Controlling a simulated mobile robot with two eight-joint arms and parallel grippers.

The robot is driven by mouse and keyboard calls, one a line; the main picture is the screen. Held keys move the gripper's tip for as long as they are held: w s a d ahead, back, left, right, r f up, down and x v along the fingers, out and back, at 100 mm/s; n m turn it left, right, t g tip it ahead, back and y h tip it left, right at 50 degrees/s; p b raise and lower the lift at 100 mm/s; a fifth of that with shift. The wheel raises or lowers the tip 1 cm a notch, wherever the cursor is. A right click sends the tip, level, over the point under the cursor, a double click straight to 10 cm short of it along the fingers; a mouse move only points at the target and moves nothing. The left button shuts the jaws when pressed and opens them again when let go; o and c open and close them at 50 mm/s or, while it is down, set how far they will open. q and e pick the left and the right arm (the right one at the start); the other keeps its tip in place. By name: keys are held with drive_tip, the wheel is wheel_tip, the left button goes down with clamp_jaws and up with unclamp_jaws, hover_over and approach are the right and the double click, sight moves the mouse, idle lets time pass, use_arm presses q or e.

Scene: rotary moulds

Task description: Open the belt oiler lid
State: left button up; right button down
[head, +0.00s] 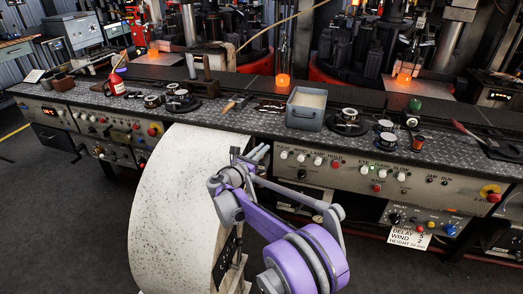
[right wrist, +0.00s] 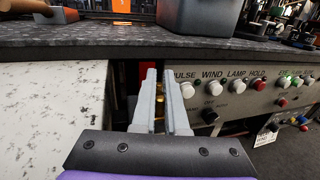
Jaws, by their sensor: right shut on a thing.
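My right gripper (head: 258,153) reaches in between the large white speckled drum-shaped cover (head: 165,200) and the panel under the bench. In the right wrist view its two grey fingers (right wrist: 160,78) point forward, just below the bench edge. They are shut on a small brass-coloured part (right wrist: 160,91), of which only a sliver shows between them. I cannot make out whether this part is the belt oiler lid, or how far any lid stands open. The fingers and the dark gap hide the rest. My left gripper is not in view.
The bench top (head: 230,122) runs just above the gripper, with a grey bin (head: 306,108) near its edge. A control panel (head: 355,170) with knobs is close on the right. The white cover closes off the left. Glowing orange pieces (head: 283,80) stand behind the bench.

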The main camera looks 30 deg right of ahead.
idle(0.4)
drive_tip(key=shift+s+d+n+t+y+p, duration=0.2)
drive_tip(key=shift+n+t+y, duration=0.35)
drive_tip(key=shift+t, duration=0.25)
drive_tip(key=shift+s+d+n+t+y+p, duration=0.15)
drive_tip(key=shift+n+t+y, duration=0.3)
drive_tip(key=shift+n+t, duration=0.3)
drive_tip(key=shift+s+r+n+t+y+p, duration=0.15)
drive_tip(key=shift+n+t+y+p, duration=0.15)
drive_tip(key=shift+n+t+y, duration=0.6)
drive_tip(key=shift+d+n+t+y+p, duration=0.15)
drive_tip(key=shift+n+t+y+p, duration=0.55)
drive_tip(key=shift+t+y+p, duration=0.3)
drive_tip(key=shift+s+d+n+t+y+p, duration=0.1)
drive_tip(key=shift+n+t+y+p, duration=0.65)
drive_tip(key=shift+y+p, duration=0.5)
drive_tip(key=c, duration=1)
unclamp_jaws()
drive_tip(key=shift+o, duration=0.2)
